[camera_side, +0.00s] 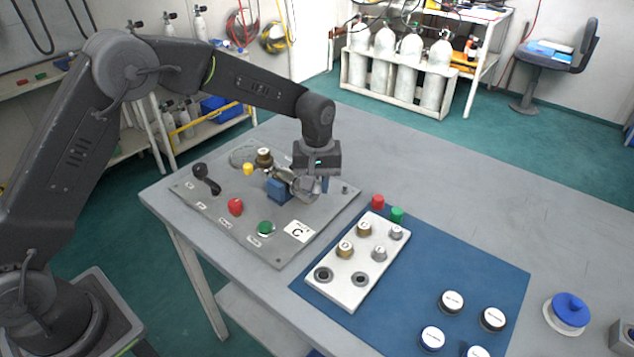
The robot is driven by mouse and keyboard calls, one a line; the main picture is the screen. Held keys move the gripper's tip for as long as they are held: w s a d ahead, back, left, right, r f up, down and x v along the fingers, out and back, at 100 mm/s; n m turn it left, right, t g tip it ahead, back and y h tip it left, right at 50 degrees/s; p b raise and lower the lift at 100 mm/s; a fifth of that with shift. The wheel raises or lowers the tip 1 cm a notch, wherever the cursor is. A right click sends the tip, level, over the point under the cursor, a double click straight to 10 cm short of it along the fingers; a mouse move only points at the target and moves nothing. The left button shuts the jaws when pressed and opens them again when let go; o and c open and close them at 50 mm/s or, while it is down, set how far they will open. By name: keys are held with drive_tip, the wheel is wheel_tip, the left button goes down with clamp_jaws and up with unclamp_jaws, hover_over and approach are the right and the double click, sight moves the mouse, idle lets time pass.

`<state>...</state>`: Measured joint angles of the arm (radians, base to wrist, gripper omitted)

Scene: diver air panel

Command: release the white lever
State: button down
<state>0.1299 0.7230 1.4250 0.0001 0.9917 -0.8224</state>
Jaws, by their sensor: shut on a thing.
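My gripper (316,188) is low over the back right part of the grey panel (274,246) and shut on the white lever. The lever is mostly hidden by the fingers and the valve, so its angle cannot be told. A metal valve body (291,177) with a blue block (277,190) sits just left of the fingers.
The panel also bears a black lever (206,178), a red knob (235,206), a yellow knob (248,169) and a green button (265,228). A white block with fittings (343,287) lies on a blue mat (460,262) to the right. The table's back right is clear.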

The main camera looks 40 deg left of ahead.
sight(319, 182)
drive_tip(key=shift+w+d+n, duration=0.15)
drive_tip(key=shift+w+n, duration=0.1)
drive_tip(key=shift+n, duration=0.35)
drive_tip(key=c, duration=1)
unclamp_jaws()
drive_tip(key=shift+r, duration=0.1)
wheel_tip(319, 182, up, 14)
drive_tip(key=shift+f, duration=0.15)
drive_tip(key=shift+s, duration=0.1)
